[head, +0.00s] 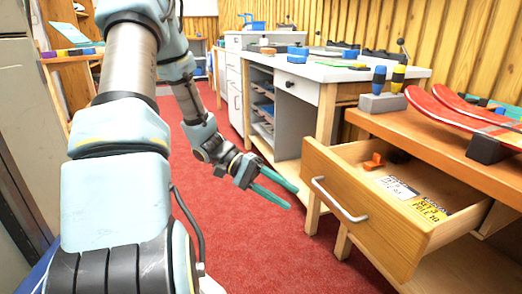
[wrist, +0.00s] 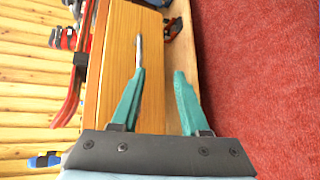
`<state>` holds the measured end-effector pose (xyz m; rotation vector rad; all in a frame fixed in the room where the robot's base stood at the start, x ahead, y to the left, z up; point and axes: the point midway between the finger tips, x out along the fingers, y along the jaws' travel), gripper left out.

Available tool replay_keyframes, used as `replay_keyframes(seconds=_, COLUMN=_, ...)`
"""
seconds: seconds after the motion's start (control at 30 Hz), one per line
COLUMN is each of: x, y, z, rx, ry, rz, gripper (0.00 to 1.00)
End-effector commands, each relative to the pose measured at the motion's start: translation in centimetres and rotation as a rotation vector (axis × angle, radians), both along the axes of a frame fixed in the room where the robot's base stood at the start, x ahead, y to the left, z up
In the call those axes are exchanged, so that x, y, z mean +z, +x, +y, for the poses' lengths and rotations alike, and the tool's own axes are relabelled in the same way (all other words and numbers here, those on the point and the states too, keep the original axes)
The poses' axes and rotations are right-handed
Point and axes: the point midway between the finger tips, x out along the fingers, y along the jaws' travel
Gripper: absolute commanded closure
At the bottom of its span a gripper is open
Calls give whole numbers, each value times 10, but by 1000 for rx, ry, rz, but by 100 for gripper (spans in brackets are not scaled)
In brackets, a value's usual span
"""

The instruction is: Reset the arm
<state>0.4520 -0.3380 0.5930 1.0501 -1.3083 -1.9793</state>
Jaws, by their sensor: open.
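My gripper (head: 279,189) has two teal fingers and hangs in front of the open drawer's left side, above the red carpet. It is open, with nothing between its fingers. In the wrist view my gripper (wrist: 157,75) shows its spread fingertips against the wooden bench and drawer. My arm reaches out from the left of the head view and bends down to the gripper.
A wooden drawer (head: 365,215) stands pulled out, with an orange item (head: 374,161) and labels inside. Red skis (head: 455,112) lie on the bench above. A white-topped cabinet (head: 330,72) stands behind. The red carpet (head: 240,250) is clear.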

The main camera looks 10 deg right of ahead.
Motion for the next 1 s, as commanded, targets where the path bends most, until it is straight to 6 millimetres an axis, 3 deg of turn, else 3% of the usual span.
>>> replay_keyframes(seconds=0.1, x=-11, y=-20, z=32, rx=-48, ry=287, rz=-70, gripper=55)
replay_keyframes(seconds=0.2, x=-18, y=-28, z=68, rx=-41, ry=547, rz=-163, gripper=55)
replay_keyframes(seconds=0.3, x=-17, y=-26, z=103, rx=7, ry=755, rz=-279, gripper=55)
replay_keyframes(seconds=0.5, x=-2, y=-11, z=148, rx=147, ry=987, rz=-490, gripper=55)
replay_keyframes(seconds=0.77, x=29, y=8, z=176, rx=338, ry=1091, rz=-719, gripper=55)
replay_keyframes(seconds=0.8, x=43, y=8, z=175, rx=330, ry=1091, rz=-705, gripper=55)
replay_keyframes(seconds=1.0, x=81, y=8, z=175, rx=327, ry=1091, rz=-700, gripper=55)
